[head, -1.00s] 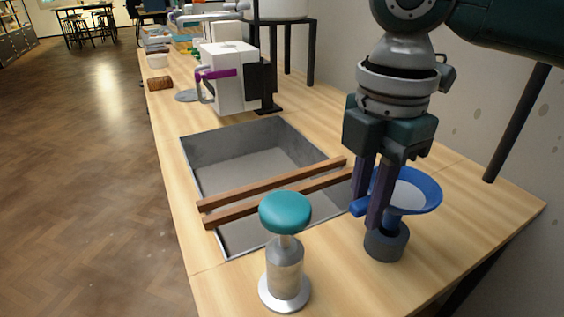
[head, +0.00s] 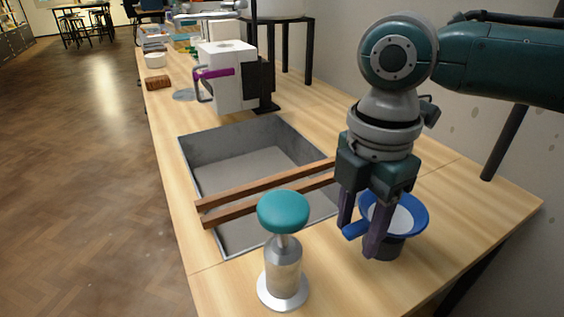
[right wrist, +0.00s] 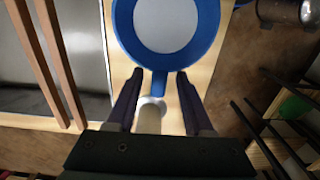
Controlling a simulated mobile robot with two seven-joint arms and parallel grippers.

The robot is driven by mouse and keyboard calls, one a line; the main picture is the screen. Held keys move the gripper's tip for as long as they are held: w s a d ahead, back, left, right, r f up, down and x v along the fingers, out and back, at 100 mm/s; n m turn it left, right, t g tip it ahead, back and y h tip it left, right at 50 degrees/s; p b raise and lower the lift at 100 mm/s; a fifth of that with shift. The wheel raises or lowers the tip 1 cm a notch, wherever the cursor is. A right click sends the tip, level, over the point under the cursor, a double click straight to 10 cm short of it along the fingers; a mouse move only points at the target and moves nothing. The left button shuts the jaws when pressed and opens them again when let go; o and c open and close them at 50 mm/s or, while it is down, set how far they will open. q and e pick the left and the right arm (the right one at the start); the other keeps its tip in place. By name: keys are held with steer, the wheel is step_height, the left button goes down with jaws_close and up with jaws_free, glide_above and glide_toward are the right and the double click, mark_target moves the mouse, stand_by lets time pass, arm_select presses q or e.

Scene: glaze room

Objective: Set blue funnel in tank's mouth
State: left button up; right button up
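The blue funnel (head: 421,212), with a pale inside, sits upright at the right of the bench with its lower part in a short dark grey collar (head: 390,249). The collar is mostly hidden by the funnel and a finger. I cannot tell for sure whether this collar is the tank's mouth. My right gripper (head: 362,238) is down at the funnel's side tab (head: 354,231), one finger on each side. In the right wrist view, the tab (right wrist: 159,84) lies between the fingertips (right wrist: 160,88) with a gap on both sides, so the gripper is open. My left gripper is not in view.
A sink (head: 205,150) crossed by two wooden bars (head: 260,185) lies left of the funnel. A teal-topped metal stand (head: 283,212) is in front. A white box-shaped vessel (head: 228,75) with a purple handle stands farther back. Bare bench lies in front of the funnel.

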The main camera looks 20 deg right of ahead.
steer(key=shift+f, duration=0.1)
steer(key=shift+f+b, duration=0.25)
steer(key=shift+b, duration=0.4)
steer(key=r, duration=0.3)
steer(key=r+p, duration=0.1)
steer(key=r, duration=0.2)
steer(key=r+p, duration=0.1)
steer(key=r, duration=0.2)
steer(key=shift+w+a+r, duration=0.15)
steer(key=shift+a+r, duration=0.15)
steer(key=shift+a, duration=0.05)
steer(key=shift+r, duration=0.4)
